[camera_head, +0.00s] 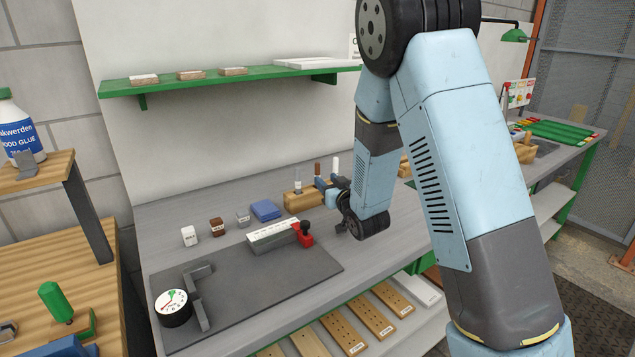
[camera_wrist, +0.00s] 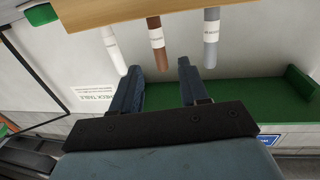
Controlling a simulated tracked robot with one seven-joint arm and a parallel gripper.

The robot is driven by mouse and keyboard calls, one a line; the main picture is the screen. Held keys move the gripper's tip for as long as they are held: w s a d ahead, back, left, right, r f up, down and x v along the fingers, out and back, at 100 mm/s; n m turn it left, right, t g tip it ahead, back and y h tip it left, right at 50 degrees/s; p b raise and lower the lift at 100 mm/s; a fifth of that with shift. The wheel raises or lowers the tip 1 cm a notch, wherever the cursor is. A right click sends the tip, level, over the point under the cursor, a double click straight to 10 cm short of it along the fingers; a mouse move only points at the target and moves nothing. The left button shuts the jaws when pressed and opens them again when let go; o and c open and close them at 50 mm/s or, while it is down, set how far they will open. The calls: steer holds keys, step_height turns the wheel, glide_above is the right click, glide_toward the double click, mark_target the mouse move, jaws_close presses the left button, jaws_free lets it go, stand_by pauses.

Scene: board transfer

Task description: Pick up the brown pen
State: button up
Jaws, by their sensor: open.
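The brown pen (camera_head: 317,169) stands upright in a wooden block (camera_head: 298,203), between a grey pen (camera_head: 298,173) and a white pen (camera_head: 335,164). In the wrist view the scene appears inverted, and the brown pen (camera_wrist: 155,35) with its white label is the middle one, extending down from the block (camera_wrist: 130,12). My gripper (camera_wrist: 160,66) is open and empty, its two fingers on either side of the brown pen's end in that picture. Whether the pen is fully between the fingers in depth I cannot tell. In the head view my gripper (camera_head: 326,186) is beside the block, partly covering it.
A blue box (camera_head: 265,210) and several small blocks stand left of the pen block on the grey bench (camera_head: 160,215). A grey mat (camera_head: 240,295) holds a gauge (camera_head: 173,308) and a red clamp (camera_head: 305,235). A green shelf (camera_head: 215,80) hangs above.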

mark_target(318, 173)
steer(key=shift+w+a, duration=0.2)
steer(key=shift+w, duration=0.2)
steer(key=shift+x, duration=3.3)
jaws_close()
